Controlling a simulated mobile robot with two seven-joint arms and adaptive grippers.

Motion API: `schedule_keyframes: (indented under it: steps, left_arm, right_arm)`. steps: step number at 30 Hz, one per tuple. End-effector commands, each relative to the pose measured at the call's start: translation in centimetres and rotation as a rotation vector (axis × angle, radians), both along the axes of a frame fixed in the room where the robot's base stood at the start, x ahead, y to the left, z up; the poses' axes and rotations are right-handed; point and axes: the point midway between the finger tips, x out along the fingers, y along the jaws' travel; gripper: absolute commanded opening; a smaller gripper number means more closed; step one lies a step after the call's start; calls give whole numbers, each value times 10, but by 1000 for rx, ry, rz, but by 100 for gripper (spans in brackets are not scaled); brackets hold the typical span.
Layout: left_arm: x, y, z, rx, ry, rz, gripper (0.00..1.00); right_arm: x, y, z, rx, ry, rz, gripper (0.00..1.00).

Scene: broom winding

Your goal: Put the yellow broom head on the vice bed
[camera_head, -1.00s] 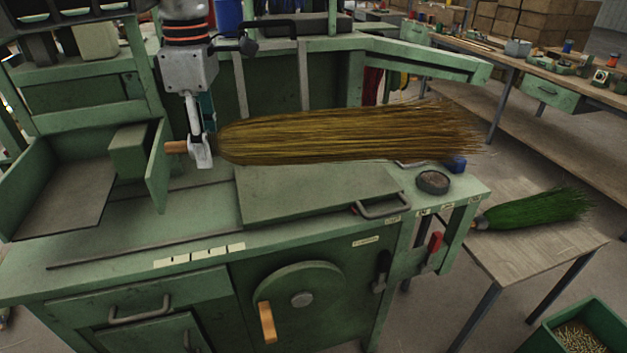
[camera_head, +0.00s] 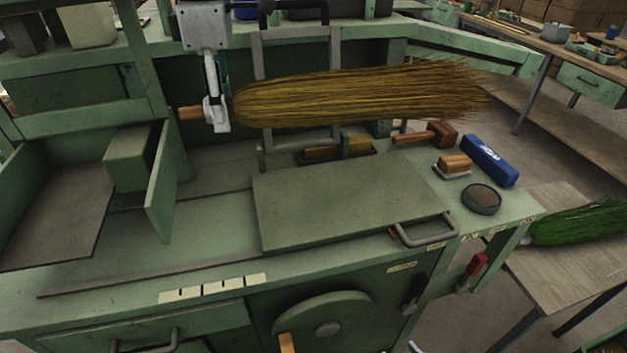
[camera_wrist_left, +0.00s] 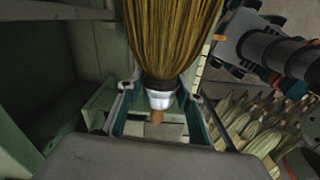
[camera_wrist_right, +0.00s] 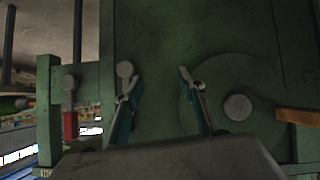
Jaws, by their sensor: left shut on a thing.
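The yellow broom head (camera_head: 360,95) lies level in the air above the back of the green bench, bristles to the right and short wooden stub (camera_head: 190,113) to the left. My left gripper (camera_head: 217,115) is shut on its neck; the left wrist view shows the pale collar of the broom head (camera_wrist_left: 160,99) between the fingers. A raised flat green bed with a metal handle (camera_head: 340,205) sits below and nearer; I cannot tell for sure that it is the vice bed. My right gripper (camera_wrist_right: 158,90) is open and empty before the bench's green front, outside the head view.
Upright green plates (camera_head: 160,185) stand left of the flat bed. Behind and right are brushes, a wooden mallet (camera_head: 430,134), a blue box (camera_head: 489,160) and a round dark tin (camera_head: 481,199). A green broom (camera_head: 575,222) lies on a side table.

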Motion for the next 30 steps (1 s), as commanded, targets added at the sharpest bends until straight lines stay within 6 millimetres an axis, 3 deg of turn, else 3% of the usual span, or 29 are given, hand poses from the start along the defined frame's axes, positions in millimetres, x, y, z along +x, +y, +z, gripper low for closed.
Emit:
schedule_keyframes:
  steps: [5, 22, 30]
  left_arm:
    - [0, 0, -9, 0, 2, -2, 5]
    - [0, 0, -137, 0, 2, -2, 5]
    - [0, 0, -159, -1, -1, -1, 5]
  right_arm:
    - [-8, 0, -7, -2, 15, 1, 40]
    - [-13, -1, -26, -4, 31, 3, 40]
    - [-11, -1, -24, -4, 24, 2, 40]
